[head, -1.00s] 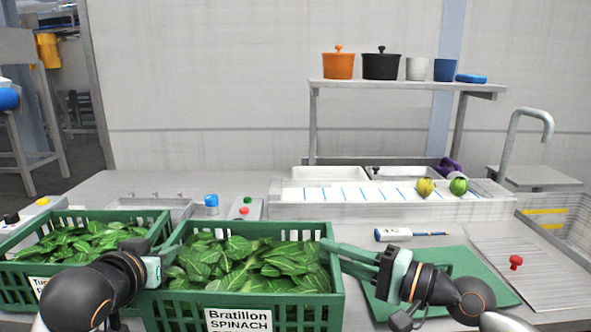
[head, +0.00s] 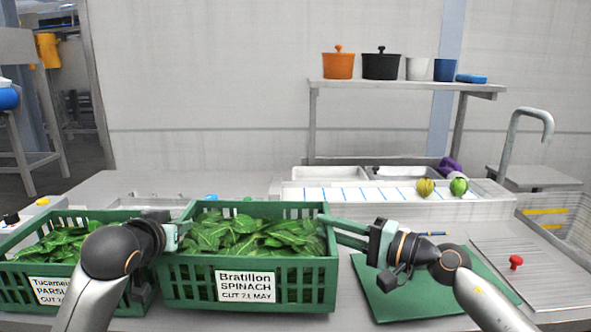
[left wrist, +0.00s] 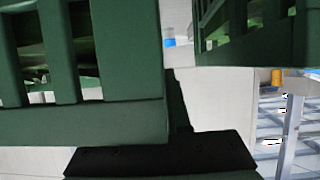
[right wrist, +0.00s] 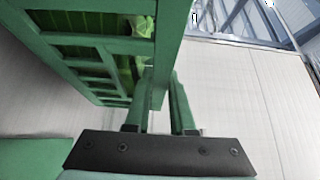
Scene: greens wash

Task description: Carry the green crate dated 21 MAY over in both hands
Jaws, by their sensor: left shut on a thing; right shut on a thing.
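The green crate labelled Bratillon SPINACH, CUT 21 MAY (head: 318,278) is full of green leaves. It is level and looks held above the counter. My left gripper (head: 182,232) is shut on its left end. My right gripper (head: 335,226) is shut on its right end. In the right wrist view both fingers of my right gripper (right wrist: 160,115) are at the rim of the crate (right wrist: 172,50).
A second green crate of leaves, labelled parsley (head: 15,285), stands close at left, partly behind my left arm. A green board (head: 415,290) lies at right. Behind are a white marked tray (head: 350,195) with two round vegetables, a shelf (head: 400,85) and a tap (head: 515,130).

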